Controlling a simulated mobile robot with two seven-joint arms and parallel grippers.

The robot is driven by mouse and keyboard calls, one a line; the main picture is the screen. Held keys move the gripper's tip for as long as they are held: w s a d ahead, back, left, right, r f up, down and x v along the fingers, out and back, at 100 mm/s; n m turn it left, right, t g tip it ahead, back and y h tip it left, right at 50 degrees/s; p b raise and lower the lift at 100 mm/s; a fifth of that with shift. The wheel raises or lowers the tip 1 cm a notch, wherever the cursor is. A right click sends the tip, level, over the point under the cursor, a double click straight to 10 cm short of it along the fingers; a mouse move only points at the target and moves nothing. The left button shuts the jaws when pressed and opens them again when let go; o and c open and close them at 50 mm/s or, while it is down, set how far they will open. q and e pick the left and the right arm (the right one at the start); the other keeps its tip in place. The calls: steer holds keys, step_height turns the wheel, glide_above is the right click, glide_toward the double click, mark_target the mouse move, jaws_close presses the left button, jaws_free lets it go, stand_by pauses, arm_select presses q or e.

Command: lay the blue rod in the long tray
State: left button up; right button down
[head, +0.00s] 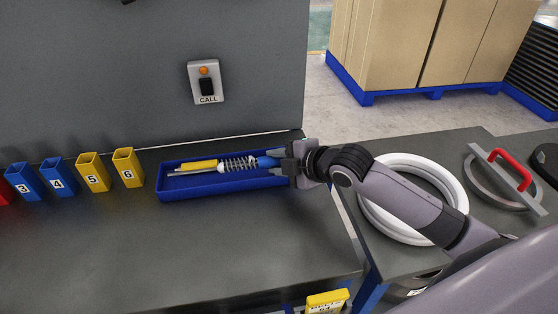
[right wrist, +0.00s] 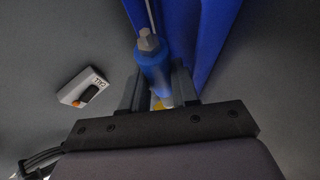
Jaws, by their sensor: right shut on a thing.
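The long blue tray (head: 225,187) lies on the grey bench against the back panel; it also shows in the right wrist view (right wrist: 215,40). My right gripper (head: 278,163) is at the tray's right end, shut on the blue rod (head: 266,161). In the right wrist view the blue rod (right wrist: 155,70) sits between the fingers and has a grey six-sided tip. In the head view the rod lines up with a coil spring piece (head: 238,164) over the tray. I cannot tell whether the rod touches the tray floor. My left gripper is not in view.
A yellow-handled piece (head: 200,165) lies in the tray. Numbered bins, such as yellow bin 6 (head: 127,168), stand left of it. A call button box (head: 204,83) hangs above. A white ring (head: 370,200) lies on the right bench. The bench front is clear.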

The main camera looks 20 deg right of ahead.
steer(key=shift+s+f, duration=0.2)
steer(key=shift+f, duration=0.4)
steer(key=shift+s+f, duration=0.15)
steer(key=shift+f, duration=0.45)
steer(key=c, duration=0.9)
jaws_free()
steer(key=shift+s+r, duration=0.1)
steer(key=shift+o, duration=0.6)
steer(key=v, duration=0.4)
steer(key=r+v, duration=0.1)
steer(key=v, duration=0.1)
steer(key=shift+d+r, duration=0.15)
steer(key=shift+r, duration=0.65)
